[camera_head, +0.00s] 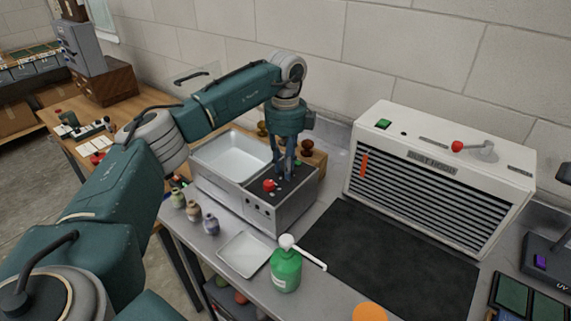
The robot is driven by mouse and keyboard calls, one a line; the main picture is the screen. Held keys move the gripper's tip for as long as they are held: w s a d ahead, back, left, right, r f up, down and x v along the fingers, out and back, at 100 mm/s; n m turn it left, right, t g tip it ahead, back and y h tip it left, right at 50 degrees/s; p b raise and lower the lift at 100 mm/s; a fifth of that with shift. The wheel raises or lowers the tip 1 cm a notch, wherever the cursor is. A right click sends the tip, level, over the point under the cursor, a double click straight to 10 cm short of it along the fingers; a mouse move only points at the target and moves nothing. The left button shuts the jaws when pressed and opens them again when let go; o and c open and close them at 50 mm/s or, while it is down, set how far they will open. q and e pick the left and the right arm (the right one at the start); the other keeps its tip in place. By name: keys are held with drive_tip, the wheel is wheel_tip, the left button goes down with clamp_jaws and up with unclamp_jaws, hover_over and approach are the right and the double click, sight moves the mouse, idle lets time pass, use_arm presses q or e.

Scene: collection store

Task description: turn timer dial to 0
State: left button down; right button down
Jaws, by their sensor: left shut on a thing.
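A steel basin unit (275,212) stands on the bench, with an open white basin at its left and a dark control top at its right. My left gripper (286,174) points down onto this dark top. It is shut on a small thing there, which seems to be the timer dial. The fingers hide the dial, so its pointer and marks cannot be read. A red knob (269,185) sits on the same top, just left of the fingers. My right gripper is not in view.
A green pump bottle (286,268), a white tray (244,254) and several small jars (194,211) stand in front of the unit. A white louvred cabinet (440,172) stands at the right, behind a mostly clear black mat (395,265).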

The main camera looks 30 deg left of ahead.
use_arm(q)
drive_tip(key=shift+r+n, duration=0.1)
drive_tip(key=shift+n, duration=0.5)
drive_tip(key=c, duration=1.5)
unclamp_jaws()
drive_tip(key=shift+r, duration=0.1)
wheel_tip(320, 180, up, 12)
drive_tip(key=shift+f, duration=0.1)
